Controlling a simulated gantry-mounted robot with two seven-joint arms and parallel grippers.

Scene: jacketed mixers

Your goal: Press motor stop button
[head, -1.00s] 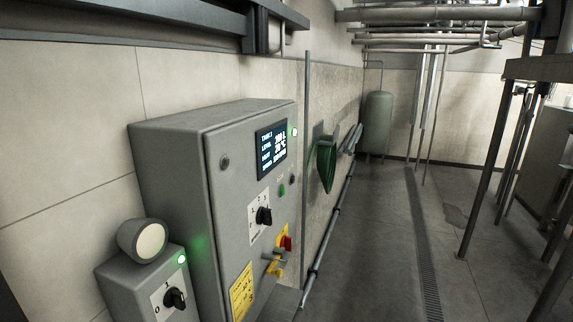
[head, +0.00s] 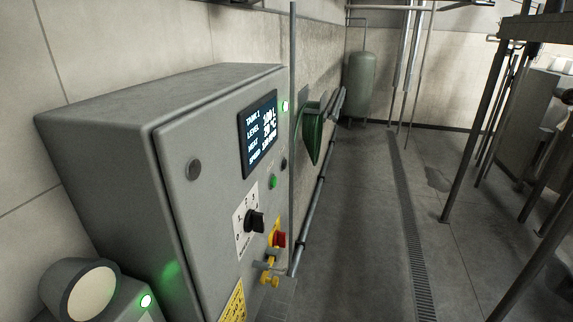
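A grey control cabinet (head: 175,200) is fixed to the wall at the left. Its front has a lit display (head: 259,133) with tank readings, a green button (head: 273,182) and a dark button (head: 284,163) above it. A black rotary knob (head: 254,220) sits on a white scale plate. A red switch (head: 279,239) on a yellow plate is lower right. I cannot tell from the labels which control is the motor stop button. Neither of my grippers is in view.
A smaller box with a round lamp (head: 86,290) and a green light (head: 146,301) is at lower left. A pipe (head: 318,210) runs along the wall base. Metal legs (head: 471,140) stand at the right.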

